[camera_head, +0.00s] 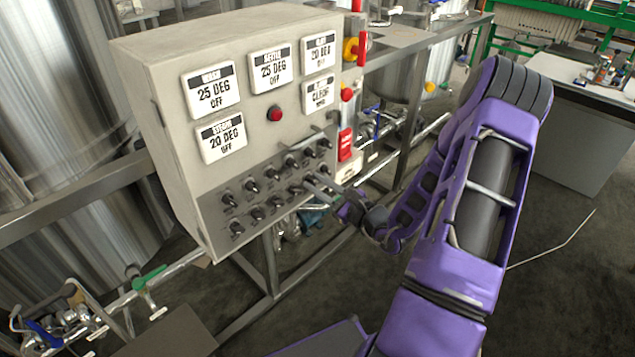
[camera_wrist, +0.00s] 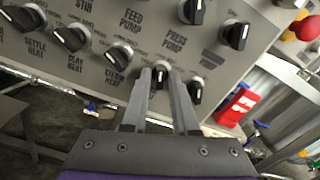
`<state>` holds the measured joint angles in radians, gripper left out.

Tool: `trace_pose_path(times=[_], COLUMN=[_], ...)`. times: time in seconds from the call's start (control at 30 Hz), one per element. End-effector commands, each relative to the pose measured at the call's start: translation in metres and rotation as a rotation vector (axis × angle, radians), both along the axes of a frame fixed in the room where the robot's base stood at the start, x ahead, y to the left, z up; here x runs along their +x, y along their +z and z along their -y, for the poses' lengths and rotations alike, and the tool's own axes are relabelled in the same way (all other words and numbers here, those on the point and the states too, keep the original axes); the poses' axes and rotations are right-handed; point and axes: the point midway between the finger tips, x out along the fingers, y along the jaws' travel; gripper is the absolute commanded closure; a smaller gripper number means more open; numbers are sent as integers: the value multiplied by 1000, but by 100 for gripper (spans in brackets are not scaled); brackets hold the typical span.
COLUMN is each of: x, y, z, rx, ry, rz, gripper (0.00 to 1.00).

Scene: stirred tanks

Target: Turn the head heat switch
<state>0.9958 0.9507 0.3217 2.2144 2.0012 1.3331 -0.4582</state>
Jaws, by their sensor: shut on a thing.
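The grey control box (camera_head: 130,85) carries rows of dark rotary switches on its sloping lower panel. My gripper (camera_head: 316,186) reaches that panel from the right. In the wrist view my gripper's two fingers (camera_wrist: 163,76) stand on either side of one dark switch (camera_wrist: 159,77) and are shut on it. The label of this switch is hidden behind the fingers, so I cannot read whether it is the head heat switch. The steam heat switch (camera_wrist: 121,54) is just left of it, and another dark switch (camera_wrist: 195,90) is close to the right finger.
The clay heat switch (camera_wrist: 72,38) and settle heat switch (camera_wrist: 22,17) continue the row leftward. A red button (camera_head: 275,114) and several white displays are above. A red switch box (camera_wrist: 236,103) is to the right. A green-handled valve (camera_head: 148,279) and steel tank (camera_head: 50,90) stand left.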

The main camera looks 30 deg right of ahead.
Motion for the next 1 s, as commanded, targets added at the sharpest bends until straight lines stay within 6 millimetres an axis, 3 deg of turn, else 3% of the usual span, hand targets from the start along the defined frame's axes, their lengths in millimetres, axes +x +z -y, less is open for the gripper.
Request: trace_pose_path(times=[0.37, 0.4, 0.47, 0.8, 1.0], x=[-1, -1, 0, -2, -26], y=[-1, -1, -1, 0, -1], z=[0, 0, 0, 1, 11], rx=[3, 3, 3, 2, 3], ry=[-1, -1, -1, 0, -3], rz=[-3, -3, -3, -2, -3], gripper=[100, 68, 57, 57, 57])
